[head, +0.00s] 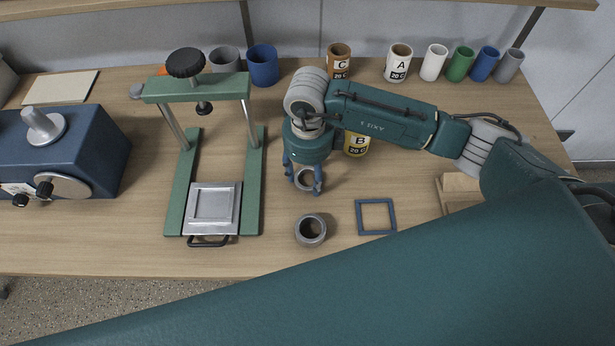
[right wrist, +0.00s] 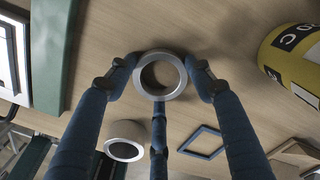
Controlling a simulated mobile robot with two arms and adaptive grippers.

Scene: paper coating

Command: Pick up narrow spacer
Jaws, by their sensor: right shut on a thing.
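My right gripper (head: 304,183) points down over the table and its three blue fingers are shut around a grey metal ring, the narrow spacer (head: 304,180). In the right wrist view the ring (right wrist: 161,75) sits between the fingertips, its hole facing the camera. I cannot tell whether it is clear of the tabletop. A second, similar grey ring (head: 310,229) stands on the table just in front of the gripper, apart from it; it also shows in the right wrist view (right wrist: 125,143). My left gripper is not in view.
A green press (head: 190,160) stands left of the gripper. A blue square frame (head: 376,217) lies right of the second ring. A yellow tin B (head: 356,143) stands just behind my right arm. Several cups and tins line the back. A wooden block (head: 458,190) sits at right.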

